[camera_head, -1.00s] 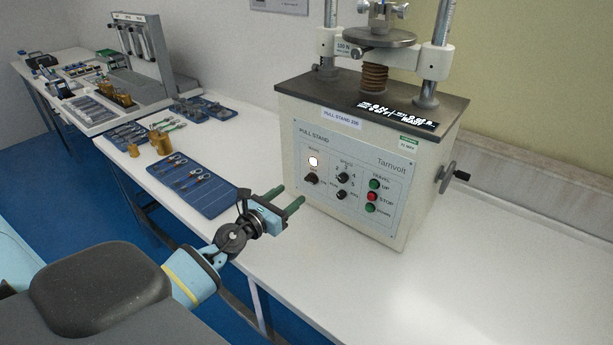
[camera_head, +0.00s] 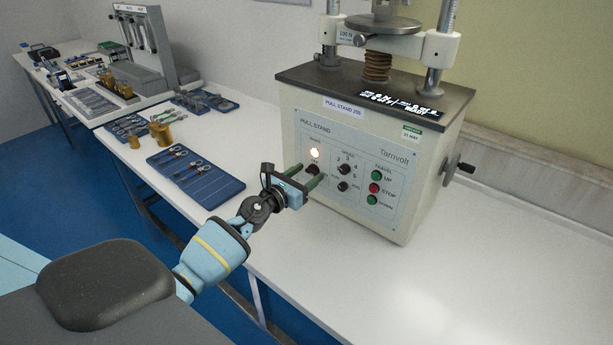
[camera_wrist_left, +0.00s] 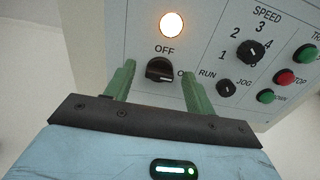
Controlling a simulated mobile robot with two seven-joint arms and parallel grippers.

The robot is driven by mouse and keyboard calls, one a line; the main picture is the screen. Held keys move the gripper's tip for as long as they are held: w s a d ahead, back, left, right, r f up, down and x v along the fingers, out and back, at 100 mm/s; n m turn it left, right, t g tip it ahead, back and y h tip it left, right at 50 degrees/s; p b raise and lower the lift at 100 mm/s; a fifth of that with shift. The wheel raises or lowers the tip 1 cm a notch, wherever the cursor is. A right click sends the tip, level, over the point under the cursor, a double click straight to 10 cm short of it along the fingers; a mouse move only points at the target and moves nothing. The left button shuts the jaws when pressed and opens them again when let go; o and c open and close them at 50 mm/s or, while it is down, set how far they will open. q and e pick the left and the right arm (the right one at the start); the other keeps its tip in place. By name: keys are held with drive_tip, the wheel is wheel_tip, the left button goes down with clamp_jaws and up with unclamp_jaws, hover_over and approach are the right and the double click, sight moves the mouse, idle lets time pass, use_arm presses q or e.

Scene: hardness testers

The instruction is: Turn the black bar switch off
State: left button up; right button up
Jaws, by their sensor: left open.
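The black bar switch (camera_wrist_left: 160,70) is on the front panel of the pull stand (camera_head: 358,172), below a glowing round lamp (camera_wrist_left: 172,25). In the wrist view its bar lies roughly level, with "OFF" printed above it and a partly hidden label to its right. In the head view the switch (camera_head: 312,169) is just beyond my left fingertips. My left gripper (camera_head: 307,177) is open. In the left wrist view its two green fingers (camera_wrist_left: 156,80) stand one on each side of the switch; I cannot tell whether they touch it. My right gripper is not in view.
Right of the switch are a speed knob (camera_wrist_left: 250,52), a run/jog knob (camera_wrist_left: 225,87) and green and red travel buttons. A blue tray (camera_head: 196,183) with tools lies on the white table left of the stand.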

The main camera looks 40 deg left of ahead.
use_arm(q)
drive_tip(key=c, duration=0.9)
drive_tip(key=shift+c, duration=0.4)
